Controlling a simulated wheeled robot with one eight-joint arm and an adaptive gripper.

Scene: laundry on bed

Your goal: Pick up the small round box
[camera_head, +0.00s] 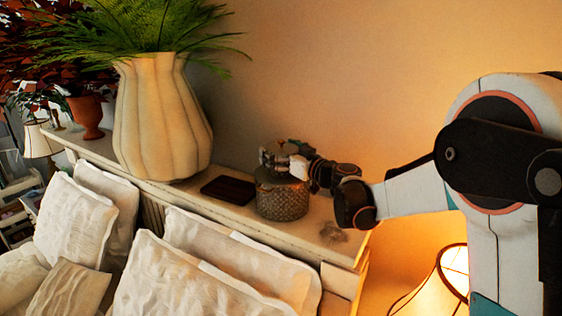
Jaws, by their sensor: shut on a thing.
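The small round box (283,201) is grey and patterned, with a lid. It stands upright on the shelf (230,212) behind the bed's pillows. My gripper (284,166) is at the top of the box, reaching in from the right, and is shut on it. The fingertips are small in this view and partly hide the top of the box. I see no clear gap between the box and the shelf.
A dark flat item (229,190) lies just left of the box. A large ribbed vase (160,120) with a fern stands further left. White pillows (240,257) lie below the shelf. A lit lamp (440,285) is at lower right, under my arm.

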